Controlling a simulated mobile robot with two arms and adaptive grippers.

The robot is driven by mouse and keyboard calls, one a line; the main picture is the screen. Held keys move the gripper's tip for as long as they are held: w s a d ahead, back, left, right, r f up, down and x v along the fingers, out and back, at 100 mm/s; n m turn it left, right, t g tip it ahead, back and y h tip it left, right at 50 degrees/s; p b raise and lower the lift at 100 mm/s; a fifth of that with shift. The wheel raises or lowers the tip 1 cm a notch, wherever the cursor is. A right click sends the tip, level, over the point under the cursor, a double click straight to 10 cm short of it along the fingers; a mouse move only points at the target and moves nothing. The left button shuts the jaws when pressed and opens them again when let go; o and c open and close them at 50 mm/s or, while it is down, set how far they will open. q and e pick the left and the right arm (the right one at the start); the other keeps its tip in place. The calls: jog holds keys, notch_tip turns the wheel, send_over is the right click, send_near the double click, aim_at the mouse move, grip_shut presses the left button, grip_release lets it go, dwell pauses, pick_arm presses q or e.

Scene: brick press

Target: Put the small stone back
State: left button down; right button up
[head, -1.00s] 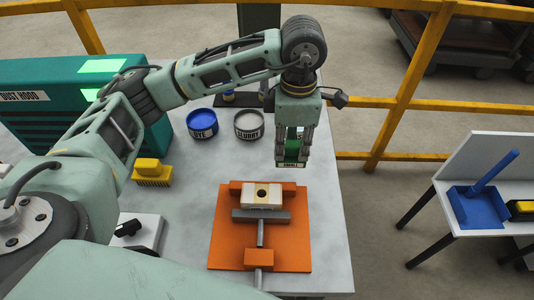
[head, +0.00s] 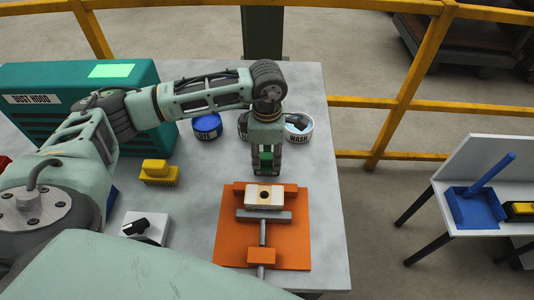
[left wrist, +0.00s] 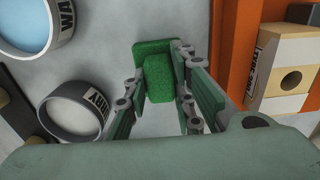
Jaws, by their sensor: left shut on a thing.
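My left gripper (head: 266,170) is shut on a green block, which I take to be the small stone (head: 266,158). It hangs over the table behind the orange press (head: 226,250). In the left wrist view the green stone (left wrist: 158,78) sits between the two fingers of the left gripper (left wrist: 160,88), with a wider green part at its far end. Whether it touches the table is unclear. A cream brick with a round hole (head: 254,202) lies in the press between the orange rear jaw and the grey bar. My right gripper is out of view.
A blue dye tub (head: 207,122), a slurry tub (head: 242,126) partly hidden by my arm, and a wash tub (head: 304,137) stand behind the gripper. A yellow brush (head: 158,174) and a switch box (head: 145,228) are at left. The table's right strip is clear.

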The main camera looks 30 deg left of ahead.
aim_at(267, 156)
pick_arm(q)
jog(key=shift+f, duration=0.2)
jog(key=c, duration=1.6)
grip_release()
jog(key=shift+r, duration=0.1)
jog(key=shift+o, duration=0.6)
jog(key=shift+r, duration=0.2)
jog(key=shift+w+r, duration=0.1)
jog(key=shift+r, duration=0.2)
notch_tip(267, 156, up, 11)
jog(key=b, duration=0.2)
jog(key=shift+r, duration=0.15)
